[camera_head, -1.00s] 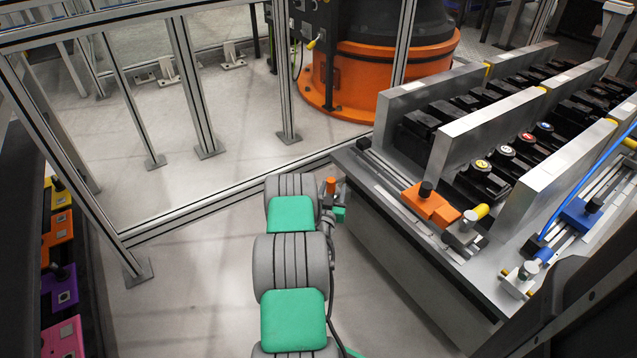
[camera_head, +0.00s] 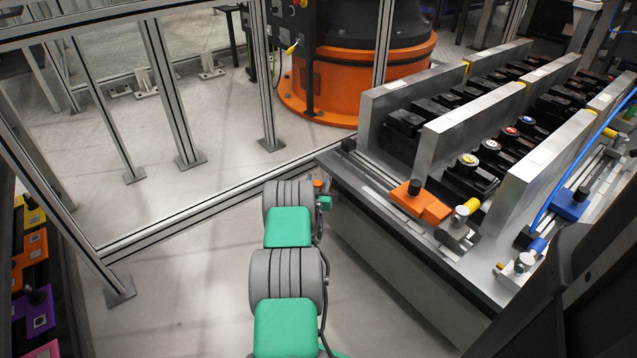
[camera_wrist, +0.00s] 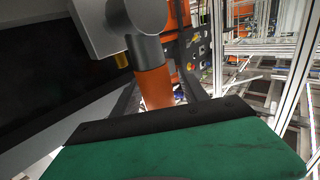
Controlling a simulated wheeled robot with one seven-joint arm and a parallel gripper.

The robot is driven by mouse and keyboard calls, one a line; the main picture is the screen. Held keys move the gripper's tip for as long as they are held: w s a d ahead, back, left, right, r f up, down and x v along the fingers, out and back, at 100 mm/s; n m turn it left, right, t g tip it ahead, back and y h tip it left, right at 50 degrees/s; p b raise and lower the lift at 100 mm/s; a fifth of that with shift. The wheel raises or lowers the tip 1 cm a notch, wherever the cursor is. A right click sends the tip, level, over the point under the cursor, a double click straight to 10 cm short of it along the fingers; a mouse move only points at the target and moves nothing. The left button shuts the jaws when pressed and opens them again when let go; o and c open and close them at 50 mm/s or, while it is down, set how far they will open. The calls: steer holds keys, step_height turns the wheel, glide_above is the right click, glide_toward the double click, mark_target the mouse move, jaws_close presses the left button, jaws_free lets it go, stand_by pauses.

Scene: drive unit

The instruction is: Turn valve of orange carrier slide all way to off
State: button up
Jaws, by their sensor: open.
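The orange carrier slide (camera_head: 425,204) sits near the front left of the metal table, with a black knob on top. Beside it, to the right, is a grey fitting (camera_head: 456,232) with a yellow end, which looks like its valve; its exact setting is too small to tell. My gripper (camera_head: 322,196) is at the far end of my arm, small and partly hidden behind my arm links, left of the table edge and apart from the slide. It is open. The wrist view shows a grey part with an orange cylinder (camera_wrist: 154,86) above a green pad; I cannot tell what it belongs to.
A blue slide (camera_head: 570,204) with its own fitting is to the right on the table. Metal walls (camera_head: 480,105) and black units stand behind. A framed fence (camera_head: 165,90) and orange robot base (camera_head: 350,85) are beyond. Coloured blocks (camera_head: 36,250) lie at far left.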

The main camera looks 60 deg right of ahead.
jaws_close()
stand_by(0.4)
stand_by(0.9)
